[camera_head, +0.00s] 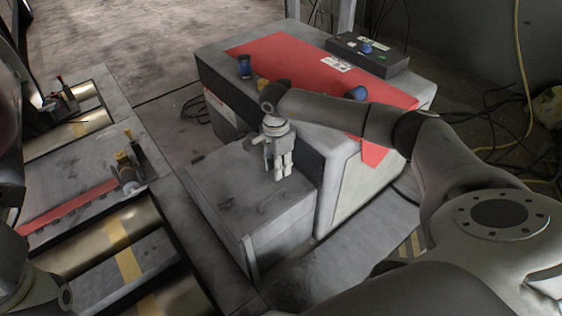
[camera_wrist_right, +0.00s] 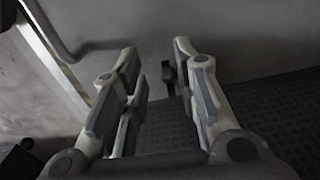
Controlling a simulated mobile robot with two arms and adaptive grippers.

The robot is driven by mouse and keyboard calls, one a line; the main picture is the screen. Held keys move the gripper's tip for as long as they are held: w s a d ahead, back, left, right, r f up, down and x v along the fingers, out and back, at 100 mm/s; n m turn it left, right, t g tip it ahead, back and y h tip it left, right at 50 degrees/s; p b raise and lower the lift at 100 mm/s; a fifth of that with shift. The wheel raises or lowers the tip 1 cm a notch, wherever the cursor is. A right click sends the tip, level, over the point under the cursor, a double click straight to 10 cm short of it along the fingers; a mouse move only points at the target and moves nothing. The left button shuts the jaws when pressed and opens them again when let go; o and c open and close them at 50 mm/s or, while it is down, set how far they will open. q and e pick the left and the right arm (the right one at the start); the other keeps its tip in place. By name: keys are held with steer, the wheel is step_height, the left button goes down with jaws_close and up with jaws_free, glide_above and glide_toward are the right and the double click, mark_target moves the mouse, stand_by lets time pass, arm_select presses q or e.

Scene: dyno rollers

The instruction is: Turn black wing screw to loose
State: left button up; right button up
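My right gripper (camera_head: 279,170) points down over the grey box (camera_head: 225,205) beside the red-topped cabinet. In the right wrist view its two fingers (camera_wrist_right: 157,70) are apart, with nothing gripped between them. A small dark piece (camera_wrist_right: 168,73), which looks like the black wing screw, shows between the fingertips, closer to the right finger. I cannot tell whether that finger touches it. In the head view the gripper hides that spot, and I cannot make out the screw there. My left arm shows at the left edge, but its gripper is not in view.
Behind stands a cabinet with a red top (camera_head: 290,62), blue knobs and a black control box (camera_head: 368,54). Metal rollers (camera_head: 105,240) lie at left. Cables hang at right.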

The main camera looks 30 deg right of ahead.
steer(key=shift+r, duration=0.1)
step_height(320, 180, up, 12)
stand_by(0.5)
steer(key=shift+s, duration=0.1)
